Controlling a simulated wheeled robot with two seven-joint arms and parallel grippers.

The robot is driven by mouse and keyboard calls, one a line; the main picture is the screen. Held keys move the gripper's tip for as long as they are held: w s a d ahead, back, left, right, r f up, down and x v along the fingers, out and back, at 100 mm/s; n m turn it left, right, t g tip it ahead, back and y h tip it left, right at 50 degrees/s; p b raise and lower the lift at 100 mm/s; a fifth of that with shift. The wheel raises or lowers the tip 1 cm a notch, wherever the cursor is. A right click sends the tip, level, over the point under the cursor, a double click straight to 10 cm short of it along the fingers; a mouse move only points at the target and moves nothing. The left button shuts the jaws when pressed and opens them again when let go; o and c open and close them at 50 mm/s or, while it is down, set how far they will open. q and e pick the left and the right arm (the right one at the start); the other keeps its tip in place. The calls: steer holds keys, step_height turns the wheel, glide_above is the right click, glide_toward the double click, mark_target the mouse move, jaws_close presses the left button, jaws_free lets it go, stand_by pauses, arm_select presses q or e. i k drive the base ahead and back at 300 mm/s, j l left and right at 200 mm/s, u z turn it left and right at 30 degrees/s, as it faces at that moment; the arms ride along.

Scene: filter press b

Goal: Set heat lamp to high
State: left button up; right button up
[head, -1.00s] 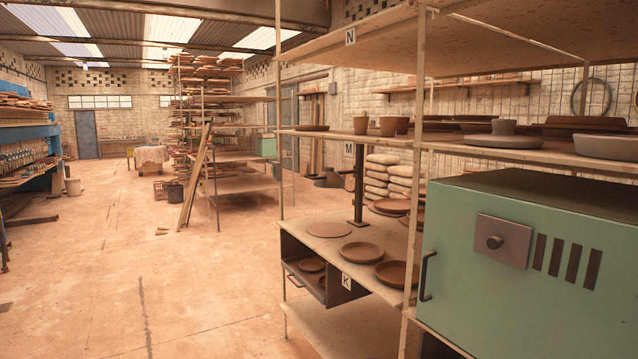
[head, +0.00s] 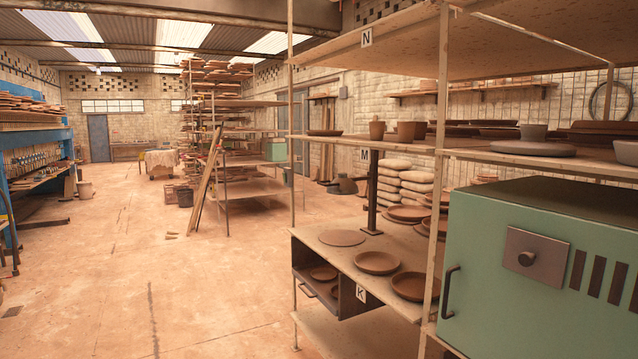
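No heat lamp that I can identify shows in the head view. A green metal cabinet (head: 545,265) stands at the right on the near rack. I cannot tell whether the knob belongs to a lamp. A dark upright post (head: 371,194) stands on the middle shelf behind the plates; its top is hidden by the shelf above. Neither of my grippers is in view.
The near rack has shelves labelled N, M and K, with clay plates (head: 377,263), pots (head: 411,131) and an open drawer box (head: 318,277). Stacked pale sacks (head: 404,180) lie behind. A tall rack with leaning planks (head: 205,185) stands further back. The floor (head: 130,265) at left is clear.

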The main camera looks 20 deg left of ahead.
mark_target(341, 185)
steer(key=i+j, duration=0.75)
steer(key=i, duration=0.25)
steer(key=i+j+u, duration=0.1)
steer(key=i+j, duration=0.65)
steer(key=i, duration=0.25)
